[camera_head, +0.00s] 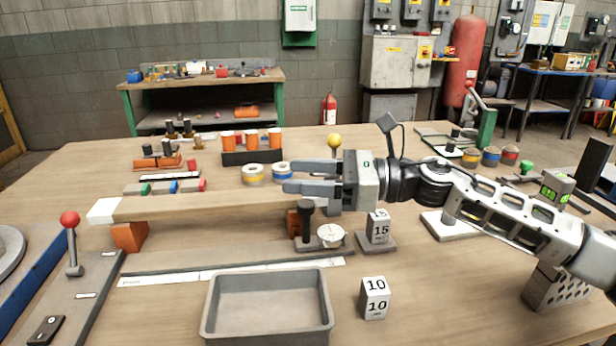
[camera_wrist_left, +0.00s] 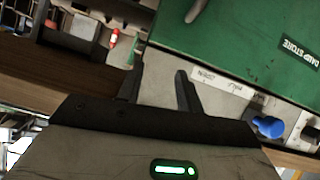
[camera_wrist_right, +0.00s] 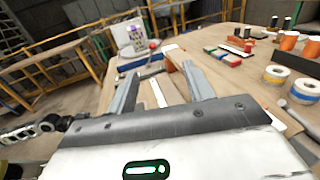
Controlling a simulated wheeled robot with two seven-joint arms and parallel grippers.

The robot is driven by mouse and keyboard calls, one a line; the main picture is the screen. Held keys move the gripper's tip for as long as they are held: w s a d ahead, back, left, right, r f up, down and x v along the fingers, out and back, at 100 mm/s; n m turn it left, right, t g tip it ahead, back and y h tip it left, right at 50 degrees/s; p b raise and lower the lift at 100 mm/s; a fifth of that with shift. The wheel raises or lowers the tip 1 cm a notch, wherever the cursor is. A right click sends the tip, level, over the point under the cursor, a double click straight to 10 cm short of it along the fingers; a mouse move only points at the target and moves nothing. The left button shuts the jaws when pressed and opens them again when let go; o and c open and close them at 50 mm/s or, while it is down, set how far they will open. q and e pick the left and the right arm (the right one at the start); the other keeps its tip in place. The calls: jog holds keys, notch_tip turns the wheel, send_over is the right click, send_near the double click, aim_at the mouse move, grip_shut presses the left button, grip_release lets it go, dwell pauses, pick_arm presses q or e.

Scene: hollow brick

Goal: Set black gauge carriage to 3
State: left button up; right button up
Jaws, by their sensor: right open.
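A black post with a round knob (camera_head: 306,208), which looks like the black gauge carriage, stands on a dark base at the right end of a long rail with a white scale strip (camera_head: 230,272). A white round dial (camera_head: 331,235) is beside it. The scale's figures are too small to read. My right gripper (camera_head: 290,177) is open and empty, its fingers pointing left, above and behind the knob in the head view. The right wrist view shows its spread fingers (camera_wrist_right: 158,85). My left gripper (camera_wrist_left: 157,82) shows only in its own wrist view, open and empty, before a green cabinet.
A wooden beam (camera_head: 190,207) lies behind the rail, with an orange block (camera_head: 128,236) under its left end. A grey tray (camera_head: 267,308) is in front. A red-knobbed lever (camera_head: 70,220) stands left. Number blocks (camera_head: 380,227) (camera_head: 375,298) stand right.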

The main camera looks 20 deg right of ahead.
pick_arm(q)
jog(key=shift+w+f+b, duration=0.15)
jog(key=shift+f+b, duration=0.05)
jog(key=shift+b, duration=0.6)
pick_arm(e)
jog(key=s+a+r, duration=0.3)
jog(key=s+r, duration=0.1)
jog(key=s, duration=0.4)
jog(key=shift+s+a+r, duration=0.2)
jog(key=shift+s+a, duration=0.1)
jog(key=shift+s, duration=0.05)
jog(key=m+t+h+b, duration=0.1)
jog(key=m+t+h, duration=0.5)
send_near(314, 206)
jog(key=shift+t+h, duration=0.3)
jog(key=p+x, duration=0.7)
jog(key=x, duration=0.3)
jog(key=shift+w+a, duration=0.2)
jog(key=shift+a, duration=0.2)
jog(key=shift+w+a+f, duration=0.25)
jog(key=shift+w+a, duration=0.05)
jog(key=shift+w, duration=0.1)
pick_arm(q)
notch_tip(314, 206, up, 2)
jog(key=shift+a+r+g, duration=0.1)
jog(key=shift+a+g, duration=0.05)
jog(key=shift+g, duration=0.15)
